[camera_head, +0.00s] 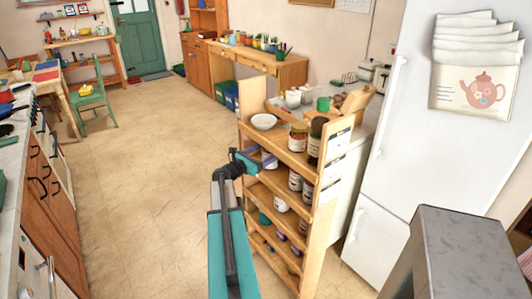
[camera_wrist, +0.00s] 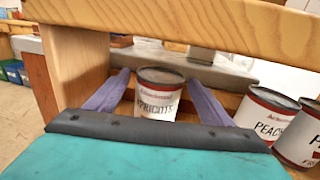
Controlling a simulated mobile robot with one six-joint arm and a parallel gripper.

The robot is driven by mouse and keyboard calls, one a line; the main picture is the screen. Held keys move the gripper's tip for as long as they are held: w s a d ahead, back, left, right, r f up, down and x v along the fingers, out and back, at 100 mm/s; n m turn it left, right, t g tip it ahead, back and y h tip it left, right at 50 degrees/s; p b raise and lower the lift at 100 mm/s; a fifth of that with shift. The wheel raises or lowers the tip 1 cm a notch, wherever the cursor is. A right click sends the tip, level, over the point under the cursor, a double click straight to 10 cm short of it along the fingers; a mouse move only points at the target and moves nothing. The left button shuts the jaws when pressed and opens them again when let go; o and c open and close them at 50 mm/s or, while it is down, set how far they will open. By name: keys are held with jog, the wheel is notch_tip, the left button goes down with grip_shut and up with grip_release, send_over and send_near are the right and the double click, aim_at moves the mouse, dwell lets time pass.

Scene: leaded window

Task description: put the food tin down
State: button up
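The food tin (camera_wrist: 157,103), with a white label reading "Apricots" and a dark red band, stands upright in a wooden shelf compartment in the wrist view. My gripper (camera_wrist: 158,76) has its two purple fingers on either side of it, with a narrow gap showing at each side. The tin's base is hidden behind my gripper's palm. In the head view my gripper (camera_head: 266,159) reaches into the wooden shelf unit (camera_head: 318,232), just below its top shelf. I cannot make out the held-between tin there.
A peaches tin (camera_wrist: 268,118) and another tin (camera_wrist: 302,138) stand to the right of my gripper. A wooden board (camera_wrist: 190,22) runs close above, and a side panel (camera_wrist: 75,65) stands at left. The white fridge (camera_head: 385,150) is right of the shelf unit.

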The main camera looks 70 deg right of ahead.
jog(key=shift+r, duration=0.15)
jog(key=b+v, duration=0.2)
jog(key=v, duration=1)
jog(key=shift+a, duration=0.1)
dwell(0.7)
jog(key=w+a+f+m+t+y, duration=0.2)
jog(key=w+a+f+m+y, duration=0.15)
jog(key=a+f, duration=1.25)
jog(key=w+a+f+m+t+y, duration=0.2)
jog(key=w+a+f+y, duration=0.25)
jog(key=a+f, duration=1.05)
jog(key=s+a+f+m+y, duration=0.2)
jog(key=s+a+f, duration=0.2)
jog(key=a, duration=0.8)
jog(key=s+a+f+m+g+y, duration=0.1)
jog(key=s+a+f+m+y, duration=0.2)
jog(key=a, duration=1)
jog(key=s+a+f+m+g+y, duration=0.1)
jog(key=s+a+f+m+y, duration=0.1)
jog(key=s+a+f, duration=0.5)
jog(key=a+y, duration=0.1)
jog(key=a, duration=0.4)
jog(key=shift+a+m, duration=0.3)
jog(key=shift+m, duration=0.05)
jog(key=shift+f, duration=0.1)
